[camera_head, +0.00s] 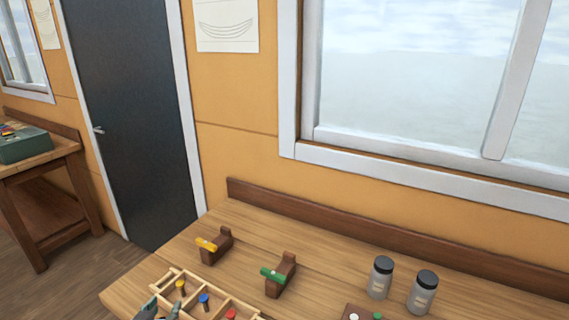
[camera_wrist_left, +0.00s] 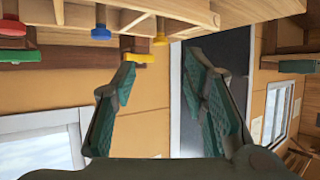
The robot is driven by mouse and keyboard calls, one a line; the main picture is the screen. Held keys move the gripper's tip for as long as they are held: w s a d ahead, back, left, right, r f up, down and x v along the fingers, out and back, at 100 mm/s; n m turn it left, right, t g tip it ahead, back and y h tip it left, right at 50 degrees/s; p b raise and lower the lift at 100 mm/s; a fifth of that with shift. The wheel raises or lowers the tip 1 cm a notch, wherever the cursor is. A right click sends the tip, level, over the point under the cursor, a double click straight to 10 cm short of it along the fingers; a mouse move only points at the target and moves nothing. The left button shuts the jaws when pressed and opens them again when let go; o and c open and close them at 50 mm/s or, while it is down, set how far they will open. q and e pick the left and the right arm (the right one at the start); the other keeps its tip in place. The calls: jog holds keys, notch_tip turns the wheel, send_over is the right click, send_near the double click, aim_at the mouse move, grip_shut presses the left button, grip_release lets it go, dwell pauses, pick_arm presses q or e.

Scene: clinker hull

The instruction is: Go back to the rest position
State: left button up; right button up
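My left gripper (camera_head: 158,310) shows at the bottom edge of the head view, over the left end of the workbench (camera_head: 165,262), beside the wooden tray's front left side. In the left wrist view, which is upside down, its two fingers (camera_wrist_left: 160,70) stand apart with nothing between them. The divided wooden tray (camera_head: 168,274) holds a yellow-topped (camera_head: 180,284), a blue-topped (camera_head: 203,298) and a red-topped piece (camera_head: 231,313). The tray is cut off by the bottom edge of the head view. My right gripper is in neither view.
Behind the tray stand two brown wooden holders, one with a yellow piece (camera_head: 206,244), one with a green piece (camera_head: 272,274). Two dark-lidded jars (camera_head: 380,278) (camera_head: 422,292) stand to the right. A brown block (camera_head: 352,312) shows at the bottom. A dark door (camera_head: 128,110) is left.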

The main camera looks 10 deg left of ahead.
pick_arm(q)
jog(key=s+d+f+m+g+h, duration=0.15)
jog(key=s+d+f+g, duration=0.25)
jog(key=s+d, duration=0.55)
jog(key=s+d+f+m+g+h, duration=0.1)
jog(key=s+d+f+m+g, duration=0.3)
jog(key=s, duration=1)
notch_tip(320, 180, down, 20)
jog(key=s+n+g, duration=0.1)
jog(key=n+g, duration=0.1)
jog(key=s+a+f+g+b, duration=0.1)
jog(key=s+f, duration=1.2)
jog(key=s, duration=0.1)
jog(key=shift+a+b, duration=0.25)
jog(key=shift+b, duration=0.1)
jog(key=shift+s, duration=0.1)
